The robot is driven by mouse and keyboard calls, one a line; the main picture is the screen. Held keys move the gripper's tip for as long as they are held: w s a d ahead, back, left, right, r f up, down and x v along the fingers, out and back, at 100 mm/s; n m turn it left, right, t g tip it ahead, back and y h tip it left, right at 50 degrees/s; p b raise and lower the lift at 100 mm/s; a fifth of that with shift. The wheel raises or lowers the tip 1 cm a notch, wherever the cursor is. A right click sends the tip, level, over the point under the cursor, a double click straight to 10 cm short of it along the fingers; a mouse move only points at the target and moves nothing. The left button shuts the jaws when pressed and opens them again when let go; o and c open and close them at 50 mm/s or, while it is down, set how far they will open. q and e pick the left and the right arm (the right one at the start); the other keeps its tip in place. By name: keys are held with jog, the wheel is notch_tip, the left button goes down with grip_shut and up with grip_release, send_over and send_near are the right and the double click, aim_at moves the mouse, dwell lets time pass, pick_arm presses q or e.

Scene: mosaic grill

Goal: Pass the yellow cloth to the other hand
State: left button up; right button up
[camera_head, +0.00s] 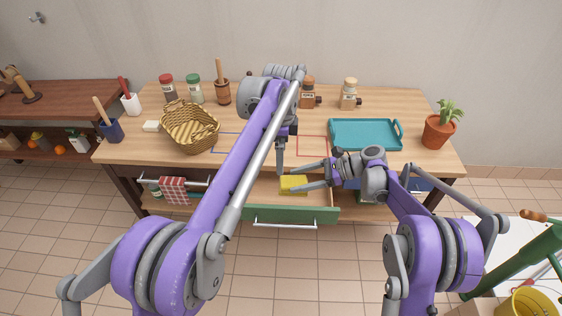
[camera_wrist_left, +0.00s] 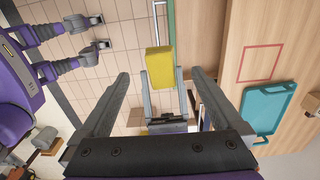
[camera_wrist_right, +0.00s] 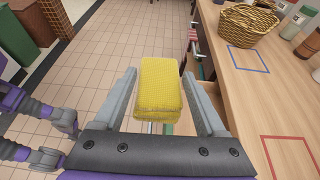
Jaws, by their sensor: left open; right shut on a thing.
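The yellow cloth (camera_head: 293,184) is a folded block above the open green drawer in the head view. My right gripper (camera_head: 302,180) is shut on it, coming in from the right. The cloth (camera_wrist_right: 160,88) sits between both fingers in the right wrist view. My left gripper (camera_head: 280,172) is open and empty, pointing down close to the cloth; its fingertips are partly hidden by my left arm in the head view. In the left wrist view the cloth (camera_wrist_left: 160,66) lies ahead of the open fingers, with my right gripper's fingers along it.
The green drawer (camera_head: 290,214) stands pulled out below. The wooden table (camera_head: 260,152) above carries a wicker basket (camera_head: 190,127), a teal tray (camera_head: 366,134), a potted plant (camera_head: 440,126) and several jars. A checked towel (camera_head: 173,190) hangs at the front left.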

aim_at(281, 181)
pick_arm(q)
notch_tip(281, 181, down, 12)
jog(key=shift+r, duration=0.15)
dwell(0.3)
